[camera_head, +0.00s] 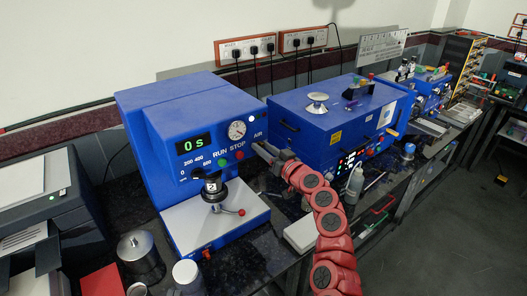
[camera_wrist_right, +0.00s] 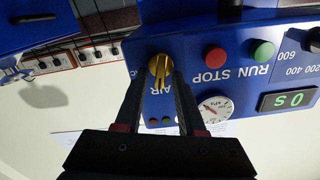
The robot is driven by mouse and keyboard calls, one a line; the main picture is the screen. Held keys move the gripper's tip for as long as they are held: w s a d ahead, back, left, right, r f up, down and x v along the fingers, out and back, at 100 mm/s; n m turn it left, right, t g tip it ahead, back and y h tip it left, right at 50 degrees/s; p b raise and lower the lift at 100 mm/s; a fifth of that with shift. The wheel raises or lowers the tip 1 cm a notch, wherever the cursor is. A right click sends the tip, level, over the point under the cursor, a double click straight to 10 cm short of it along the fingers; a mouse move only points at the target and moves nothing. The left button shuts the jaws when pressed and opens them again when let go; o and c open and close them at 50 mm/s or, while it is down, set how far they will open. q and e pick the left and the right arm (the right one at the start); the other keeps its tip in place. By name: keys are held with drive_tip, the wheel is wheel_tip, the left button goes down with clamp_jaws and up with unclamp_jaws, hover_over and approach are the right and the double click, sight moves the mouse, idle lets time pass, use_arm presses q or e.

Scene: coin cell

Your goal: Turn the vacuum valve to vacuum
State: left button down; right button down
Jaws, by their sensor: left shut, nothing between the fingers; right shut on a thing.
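The vacuum valve shows in the right wrist view as a small brass lever (camera_wrist_right: 160,67) on the blue front panel, beside the printed word AIR. That view sees the panel upside down. My right gripper (camera_wrist_right: 158,82) has its dark fingers on either side of the lever and is shut on it. The lever's long part runs down the picture between the fingers, towards AIR. In the head view my right gripper (camera_head: 262,149) is at the right edge of the blue machine (camera_head: 150,115), just right of AIR, and hides the valve. My left gripper is in neither view.
The panel carries a gauge (camera_head: 237,130), a green button (camera_head: 222,162), a red button (camera_head: 239,155) and a display (camera_head: 194,143) reading 0 s. A second blue machine (camera_head: 315,130) stands close on the right. A bottle (camera_head: 355,183) stands near my right arm.

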drive_tip(key=shift+w+d+f+m+p, duration=0.1)
drive_tip(key=shift+f+m+p, duration=0.1)
drive_tip(key=shift+m, duration=2.35)
drive_tip(key=shift+w+d+f+m+p, duration=0.1)
drive_tip(key=shift+d+m+p, duration=0.05)
drive_tip(key=shift+m, duration=2.35)
drive_tip(key=shift+w+d+f+m+p, duration=0.1)
drive_tip(key=shift+f+m+p, duration=0.1)
drive_tip(key=shift+m, duration=2.35)
drive_tip(key=c, duration=0.9)
unclamp_jaws()
drive_tip(key=shift+s+d, duration=0.1)
drive_tip(key=shift+s, duration=0.05)
drive_tip(key=b+v, duration=0.4)
drive_tip(key=v, duration=1.3)
